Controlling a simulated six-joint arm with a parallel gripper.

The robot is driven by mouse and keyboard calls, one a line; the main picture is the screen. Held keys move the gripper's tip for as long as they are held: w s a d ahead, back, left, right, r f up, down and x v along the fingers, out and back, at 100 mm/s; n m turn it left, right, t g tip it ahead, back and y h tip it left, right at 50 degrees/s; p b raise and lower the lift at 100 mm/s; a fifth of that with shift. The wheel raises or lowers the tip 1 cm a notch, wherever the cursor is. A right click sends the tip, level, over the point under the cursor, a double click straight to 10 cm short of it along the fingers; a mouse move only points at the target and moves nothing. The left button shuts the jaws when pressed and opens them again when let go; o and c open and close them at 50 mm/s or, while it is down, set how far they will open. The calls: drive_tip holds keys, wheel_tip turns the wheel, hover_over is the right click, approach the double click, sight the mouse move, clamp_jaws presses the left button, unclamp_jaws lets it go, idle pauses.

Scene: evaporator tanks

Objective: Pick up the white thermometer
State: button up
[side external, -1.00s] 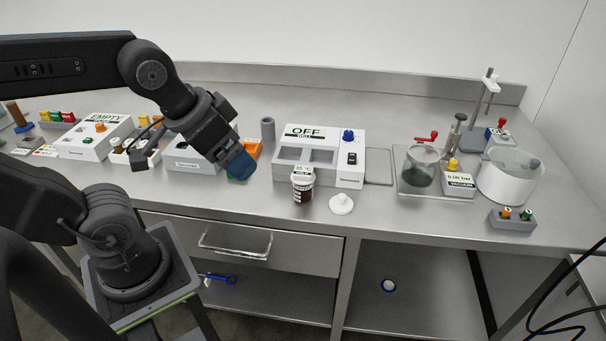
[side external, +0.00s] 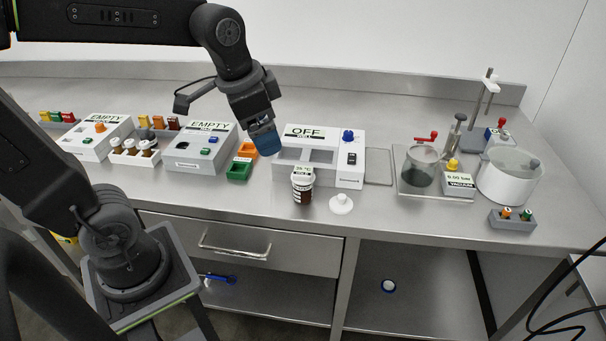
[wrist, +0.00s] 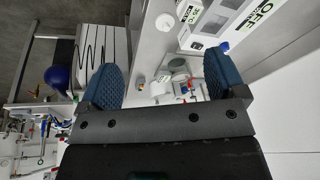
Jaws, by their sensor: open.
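The white thermometer (side external: 302,171) appears to be the small white block with a °C readout on top of a brown bottle (side external: 303,191), in front of the white OFF box. A white °C label at the top of the wrist view (wrist: 188,11) looks like the same thing. My gripper (side external: 266,143), with blue fingers, hangs above the left end of the OFF box, up and left of the thermometer, and touches nothing that I can make out. In the wrist view my gripper (wrist: 162,78) is open with nothing held between its fingers.
The OFF box (side external: 352,172) stands behind the bottle. A white round-based piece (side external: 341,204) lies to its right. Orange (side external: 246,150) and green (side external: 239,171) trays lie left. A vacuum unit (side external: 458,183) and white pot (side external: 508,178) stand right.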

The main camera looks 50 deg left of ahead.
sight(301, 170)
drive_tip(key=w+a+f+m+g, duration=0.2)
drive_tip(key=w+a+m, duration=0.1)
drive_tip(key=w, duration=0.3)
drive_tip(key=w+a+f+m+g, duration=0.1)
drive_tip(key=w+a+f+m, duration=0.15)
drive_tip(key=w, duration=0.25)
drive_tip(key=f, duration=1.4)
drive_tip(key=shift+w+d+f, duration=0.1)
drive_tip(key=shift+w+d, duration=0.05)
drive_tip(key=shift+w, duration=0.25)
drive_tip(key=shift+c, duration=0.5)
drive_tip(key=c, duration=1)
drive_tip(key=shift+o, duration=0.2)
